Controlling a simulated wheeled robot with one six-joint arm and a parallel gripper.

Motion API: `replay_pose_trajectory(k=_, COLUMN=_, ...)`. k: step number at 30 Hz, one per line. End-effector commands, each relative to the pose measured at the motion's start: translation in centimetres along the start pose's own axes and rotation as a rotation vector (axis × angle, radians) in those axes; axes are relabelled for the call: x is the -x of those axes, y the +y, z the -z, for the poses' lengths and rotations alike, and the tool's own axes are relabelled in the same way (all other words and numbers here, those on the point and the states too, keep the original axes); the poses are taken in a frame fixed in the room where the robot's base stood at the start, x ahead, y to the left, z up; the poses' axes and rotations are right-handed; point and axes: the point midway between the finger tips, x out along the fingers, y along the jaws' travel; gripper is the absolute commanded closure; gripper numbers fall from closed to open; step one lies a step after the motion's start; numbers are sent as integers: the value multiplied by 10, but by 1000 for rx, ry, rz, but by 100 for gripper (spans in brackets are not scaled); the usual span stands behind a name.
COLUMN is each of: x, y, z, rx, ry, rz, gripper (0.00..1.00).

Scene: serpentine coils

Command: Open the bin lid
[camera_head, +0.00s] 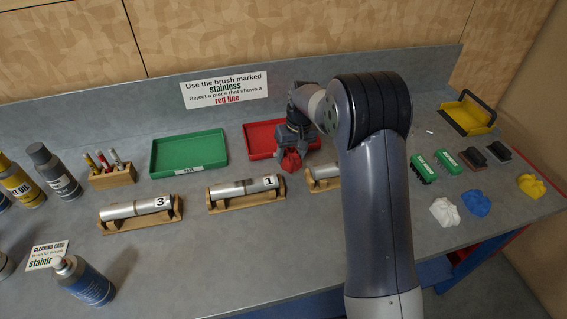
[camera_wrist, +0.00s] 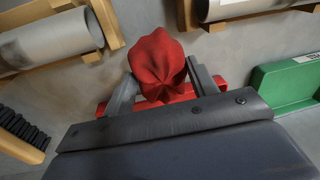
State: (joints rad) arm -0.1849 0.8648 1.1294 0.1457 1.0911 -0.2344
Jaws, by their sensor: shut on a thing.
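My gripper (camera_head: 292,148) is shut on a crumpled red cloth (camera_head: 291,161), in front of the red tray (camera_head: 259,140). In the wrist view the red cloth (camera_wrist: 158,60) bulges between the two fingers, and part of the red tray shows behind them. I see nothing that is clearly a bin or a bin lid. A yellow open-topped holder with a black bar (camera_head: 468,113) stands at the back right of the bench; I cannot tell whether it is the bin.
A green tray (camera_head: 189,153) lies left of the red one. Metal tubes on wooden cradles, one marked 3 (camera_head: 140,209) and one marked 1 (camera_head: 243,188), stand in front. Brushes and white, blue and yellow cloths (camera_head: 531,186) lie right; bottles (camera_head: 54,172) stand left.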

Motion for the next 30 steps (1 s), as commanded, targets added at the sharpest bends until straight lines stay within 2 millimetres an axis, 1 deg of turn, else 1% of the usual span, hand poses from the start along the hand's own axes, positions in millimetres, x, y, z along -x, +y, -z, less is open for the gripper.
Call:
replay_pose_trajectory(k=5, x=-13, y=2, z=-1, rx=-1, ry=-1, rz=0, gripper=66)
replay_pose_trajectory(k=12, x=-43, y=5, z=-4, rx=0, ry=-2, rz=0, gripper=66)
replay_pose_trajectory(k=22, x=-48, y=6, z=-4, rx=0, ry=1, rz=0, gripper=66)
replay_pose_trajectory(k=23, x=-47, y=6, z=-4, rx=0, ry=1, rz=0, gripper=43)
replay_pose_trajectory(k=30, x=-46, y=6, z=-4, rx=0, ry=1, rz=0, gripper=24)
